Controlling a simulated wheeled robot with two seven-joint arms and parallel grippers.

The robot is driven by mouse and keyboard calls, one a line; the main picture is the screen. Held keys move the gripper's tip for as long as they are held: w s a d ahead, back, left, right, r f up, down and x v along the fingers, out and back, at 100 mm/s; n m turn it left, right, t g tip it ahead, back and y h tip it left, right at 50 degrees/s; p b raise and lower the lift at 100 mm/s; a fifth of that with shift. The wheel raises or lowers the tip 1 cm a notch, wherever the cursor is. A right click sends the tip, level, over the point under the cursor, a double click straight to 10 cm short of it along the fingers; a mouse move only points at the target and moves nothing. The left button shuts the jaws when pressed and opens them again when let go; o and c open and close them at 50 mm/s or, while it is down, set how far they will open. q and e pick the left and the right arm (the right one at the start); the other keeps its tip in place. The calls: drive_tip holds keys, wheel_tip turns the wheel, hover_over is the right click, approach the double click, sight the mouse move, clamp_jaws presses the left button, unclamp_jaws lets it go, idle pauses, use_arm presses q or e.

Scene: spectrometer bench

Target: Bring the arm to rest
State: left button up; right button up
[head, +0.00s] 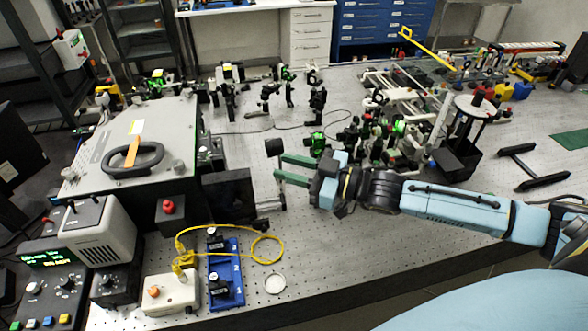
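My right arm (440,200) reaches in from the right edge over the bench. Its gripper (281,167) points left, with two green fingers spread apart and a visible gap between them. My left gripper is not in view.
A large grey box with a black handle (125,160) fills the left of the bench (330,255). A blue plate with a yellow fibre (226,270) and a white ring (275,283) lie in front. Optics (398,127) crowd behind my arm. The front middle is clear.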

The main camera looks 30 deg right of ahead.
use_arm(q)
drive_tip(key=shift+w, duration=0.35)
